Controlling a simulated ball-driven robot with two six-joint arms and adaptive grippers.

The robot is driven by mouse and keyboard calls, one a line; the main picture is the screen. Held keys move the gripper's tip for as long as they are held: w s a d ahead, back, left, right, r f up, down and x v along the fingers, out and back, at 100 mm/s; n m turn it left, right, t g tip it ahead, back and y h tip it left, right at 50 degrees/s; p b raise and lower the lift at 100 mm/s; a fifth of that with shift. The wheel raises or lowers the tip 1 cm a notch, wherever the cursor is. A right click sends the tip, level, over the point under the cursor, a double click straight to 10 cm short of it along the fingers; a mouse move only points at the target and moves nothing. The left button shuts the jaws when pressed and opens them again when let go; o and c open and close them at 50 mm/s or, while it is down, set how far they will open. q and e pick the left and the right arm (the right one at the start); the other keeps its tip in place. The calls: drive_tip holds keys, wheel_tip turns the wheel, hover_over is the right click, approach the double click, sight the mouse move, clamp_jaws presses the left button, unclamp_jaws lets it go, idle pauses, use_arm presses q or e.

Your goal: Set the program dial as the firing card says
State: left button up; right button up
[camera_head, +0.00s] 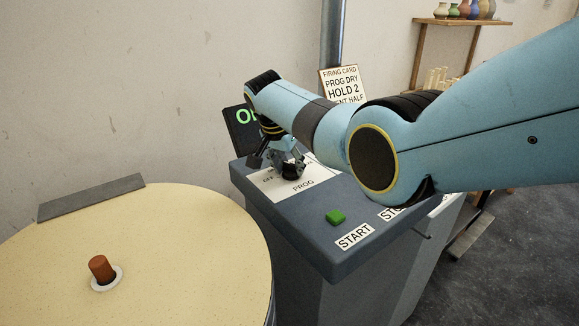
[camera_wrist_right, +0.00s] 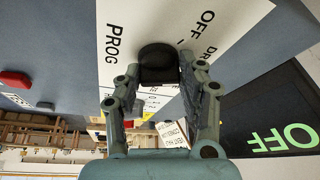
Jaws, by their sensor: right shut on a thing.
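The program dial, a black knob (camera_wrist_right: 158,64), sits on a white plate (camera_wrist_right: 225,20) lettered PROG, OFF and DR. My right gripper (camera_wrist_right: 158,85) is shut on the knob, one finger on each side. In the head view the right gripper (camera_head: 291,168) is over the PROG plate (camera_head: 301,186) and hides most of the dial, so its pointer cannot be read. The firing card (camera_head: 342,84) stands behind the panel and reads PROG DRY, HOLD 2, VENT HALF, partly covered by my arm. The dark display (camera_wrist_right: 285,125) shows OFF in green. My left gripper is not in view.
A green START button (camera_head: 336,217) is near the front of the grey control box (camera_head: 300,235). A red button (camera_wrist_right: 15,80) shows in the wrist view. A round kiln lid (camera_head: 190,250) with a brown plug (camera_head: 101,267) is at left. Shelves with vases (camera_head: 441,11) stand behind.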

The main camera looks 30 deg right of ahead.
idle(0.3)
drive_tip(key=o, duration=1.1)
drive_tip(key=shift+o, duration=0.2)
drive_tip(key=v, duration=1.2)
